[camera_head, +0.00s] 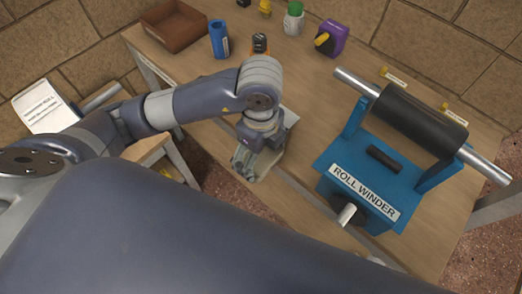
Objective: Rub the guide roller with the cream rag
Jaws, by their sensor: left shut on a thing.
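The guide roller (422,119) is a dark cylinder on a silver shaft, held across the top of a blue stand labelled ROLL WINDER (364,192). My left gripper (243,166) points down over the front edge of the table, to the left of the winder and apart from the roller. It is shut on a pale piece that looks like the cream rag (267,164); the fingers and wrist hide much of it. My right gripper is not in view.
The winder's pale crank knob (347,214) sticks out in front. Bare tabletop lies between gripper and winder.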

